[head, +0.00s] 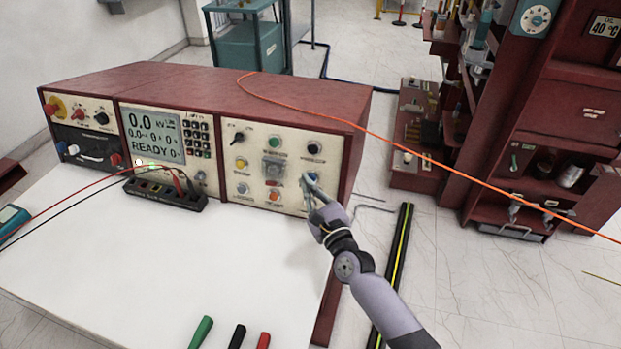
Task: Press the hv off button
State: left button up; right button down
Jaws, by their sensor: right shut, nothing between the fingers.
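The red control console (220,84) stands on the white table, its cream front panel facing me. The right panel section (256,126) carries a green button (274,143), a yellow one (241,163), a pale one (242,188), an orange one (274,196) and a dark knob (313,147). A blue button (313,176) sits right behind my fingertips. The labels are too small to read, so I cannot tell which is hv off. My right gripper (308,183) is shut and empty, its tips at the panel's lower right; contact is unclear. My left gripper is out of view.
The display (154,133) reads READY. A black terminal block (165,190) with red and black leads lies before the console. Green, black and red handles show at the table's front edge. An orange cable (430,160) crosses right. The table (190,260) is mostly clear.

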jog(key=shift+s+a+r+p, duration=0.25)
jog(key=shift+s+p, duration=0.2)
jog(key=shift+s, duration=0.35)
jog(key=shift+s+a+r+p, duration=0.15)
jog(key=shift+s+a+p, duration=0.2)
jog(key=shift+s, duration=0.4)
jog(key=shift+s+a+r+p, duration=0.2)
jog(key=shift+s+p, duration=0.3)
jog(key=shift+s, duration=0.3)
